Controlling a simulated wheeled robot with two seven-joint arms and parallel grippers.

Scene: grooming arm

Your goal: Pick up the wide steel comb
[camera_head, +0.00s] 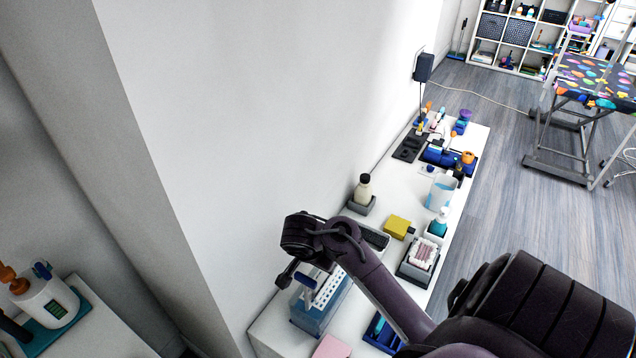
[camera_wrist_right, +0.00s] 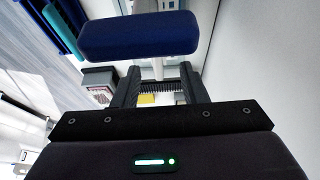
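My right gripper (camera_wrist_right: 160,78) is open, its two dark fingers spread apart in the right wrist view. In the head view its dark wrist (camera_head: 300,236) hangs over the near end of the white counter, by the wall. A row of dark teeth (camera_wrist_right: 160,87), comb-like, shows between the fingers; I cannot tell whether it is the wide steel comb. A dark flat item (camera_head: 374,237) lies there in the head view. A rounded dark blue piece (camera_wrist_right: 138,35) is close to the camera and covers the fingertip area; I cannot tell what it belongs to. My left gripper is not in view.
A light blue container with a white slotted rack (camera_head: 325,287) stands beside the right wrist. A yellow sponge (camera_head: 397,227), a brush in a grey holder (camera_head: 420,256), a bottle (camera_head: 363,189) and a blue tray (camera_head: 383,333) share the counter (camera_head: 405,183). The wall is close.

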